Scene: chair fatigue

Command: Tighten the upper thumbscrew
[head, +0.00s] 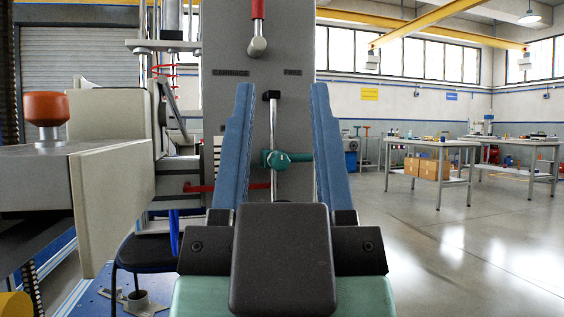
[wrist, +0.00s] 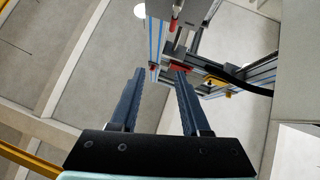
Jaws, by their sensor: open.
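My gripper (head: 282,92) is open and empty in the middle of the head view, its two blue fingers pointing up and away. Between the fingers, in the picture, a teal knob with a screw-like shape (head: 279,159) sits on a thin upright metal rod in front of a grey panel (head: 232,110). The knob looks farther off than the fingers, and I see no contact. Only this one teal knob shows; I cannot tell if it is the upper thumbscrew. In the wrist view my open gripper (wrist: 159,71) points at a rig with rails and red parts; no teal knob shows there.
A red-handled lever (head: 257,30) hangs at the panel's top. At left stand a grey machine body (head: 111,190) and an orange-red knob (head: 47,108). A red bar (head: 200,188) crosses low near the left finger. Workbenches (head: 430,142) stand far right, with open floor before them.

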